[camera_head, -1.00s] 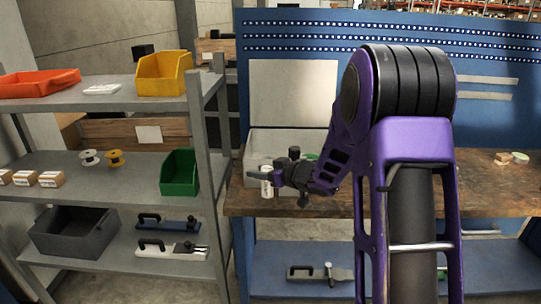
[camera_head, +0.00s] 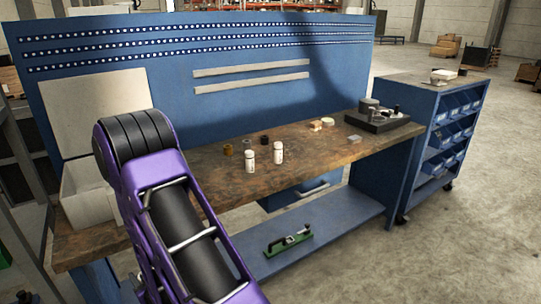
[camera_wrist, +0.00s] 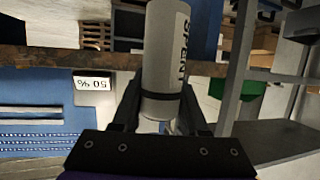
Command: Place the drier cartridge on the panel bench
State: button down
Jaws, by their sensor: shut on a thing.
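In the wrist view my gripper (camera_wrist: 160,105) is shut on a white cylindrical cartridge (camera_wrist: 165,50) with dark lettering that reads "SPENT". In the head view my arm's end and the held cartridge are hidden behind my purple arm at the left. The panel bench (camera_head: 345,151) has a worn brown wooden top and a blue perforated back panel. Two small white cylinders (camera_head: 278,152) with dark markings stand upright near the middle of the bench top; the other is just to the left (camera_head: 250,161).
An open white box (camera_head: 90,203) stands at the bench's left end. Small brown and dark round parts (camera_head: 228,150) and a dark fixture (camera_head: 376,119) are on the top. The front right of the top is clear.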

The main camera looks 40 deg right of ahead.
aim_at(307, 149)
jog(key=l+u, duration=0.15)
jog(key=l, duration=0.4)
jog(key=l+u, duration=0.1)
jog(key=l, duration=0.5)
jog(key=k+l+u, duration=0.15)
jog(key=l, duration=0.4)
jog(key=l+u, duration=0.1)
jog(key=l, duration=0.45)
jog(key=k+l+u, duration=0.15)
jog(key=l, duration=0.4)
